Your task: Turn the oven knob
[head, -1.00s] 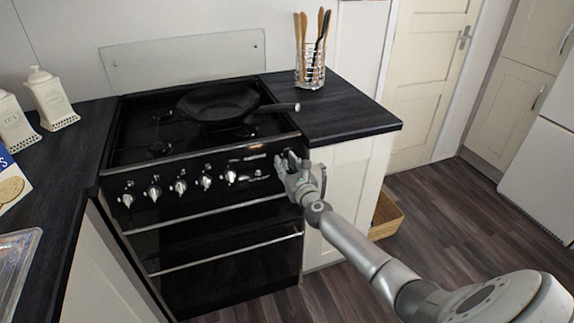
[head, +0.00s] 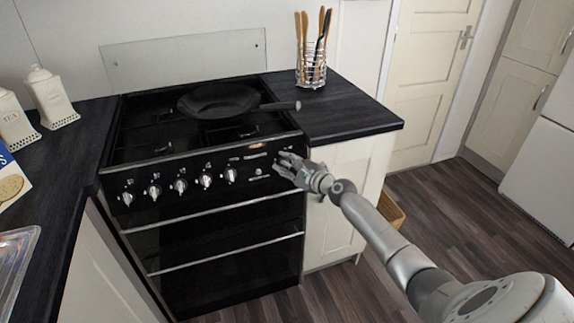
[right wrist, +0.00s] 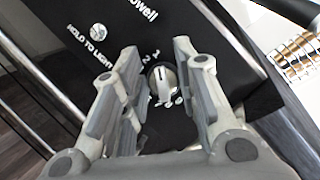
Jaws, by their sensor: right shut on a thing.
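The black oven (head: 235,222) has a front panel with a row of several silver knobs (head: 181,186). My right gripper (head: 283,164) is at the panel's right end, its fingers pointing left towards the panel. Printed numbers and the words "HOLD TO LIGHT" (right wrist: 90,46) show on the panel near that knob. In the head view the gripper hides this knob. My left gripper is not in view.
A frying pan (head: 217,101) sits on the hob, its handle pointing right. A utensil holder (head: 311,72) stands on the right counter (head: 345,112). White canisters (head: 50,98) stand on the left counter. A wicker basket (head: 388,212) is on the floor behind my right arm.

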